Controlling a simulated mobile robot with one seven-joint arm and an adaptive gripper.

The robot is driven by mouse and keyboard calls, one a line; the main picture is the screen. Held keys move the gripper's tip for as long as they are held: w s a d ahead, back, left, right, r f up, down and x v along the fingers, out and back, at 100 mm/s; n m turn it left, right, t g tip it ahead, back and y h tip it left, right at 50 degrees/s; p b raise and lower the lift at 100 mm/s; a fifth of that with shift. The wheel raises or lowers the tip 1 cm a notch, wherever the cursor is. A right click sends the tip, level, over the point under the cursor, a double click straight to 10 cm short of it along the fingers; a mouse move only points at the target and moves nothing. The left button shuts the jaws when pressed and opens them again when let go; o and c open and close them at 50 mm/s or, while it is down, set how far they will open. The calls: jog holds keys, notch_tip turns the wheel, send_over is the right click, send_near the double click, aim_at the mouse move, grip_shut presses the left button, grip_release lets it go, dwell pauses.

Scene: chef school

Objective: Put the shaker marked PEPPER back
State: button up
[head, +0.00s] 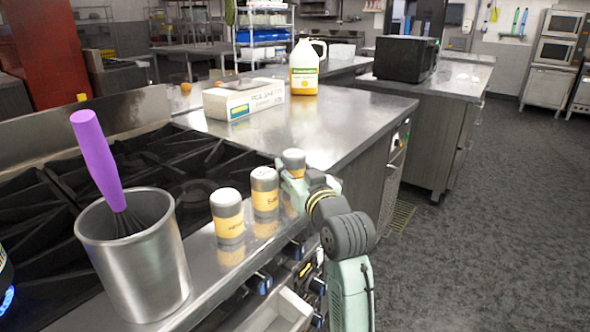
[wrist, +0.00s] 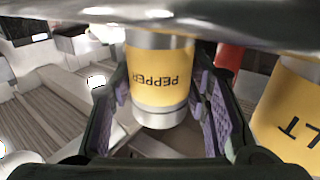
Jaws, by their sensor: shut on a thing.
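The PEPPER shaker (wrist: 160,78) has a yellow label and a steel body, and sits between the two purple-padded fingers of my gripper (wrist: 165,105) in the wrist view. Its lettering appears upside down there. In the head view the PEPPER shaker (head: 293,160) is the farthest of three in a row along the stove's steel front ledge, partly hidden by my gripper (head: 288,180). Whether its base touches the ledge is hard to tell. The middle shaker (head: 265,190) stands just nearer; its label ending in LT also shows in the wrist view (wrist: 292,112).
A third yellow-labelled shaker (head: 228,215) stands nearer on the ledge, beside a steel pot (head: 150,265) with a purple-handled whisk (head: 97,160). Black burner grates (head: 180,165) lie behind. A steel counter (head: 340,115) beyond holds a white box (head: 243,98) and a jug (head: 304,70).

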jog(key=shift+f, duration=0.2)
jog(key=o, duration=1)
jog(key=shift+r, duration=0.1)
jog(key=shift+r, duration=0.25)
jog(key=b+v, duration=0.2)
jog(key=v, duration=1)
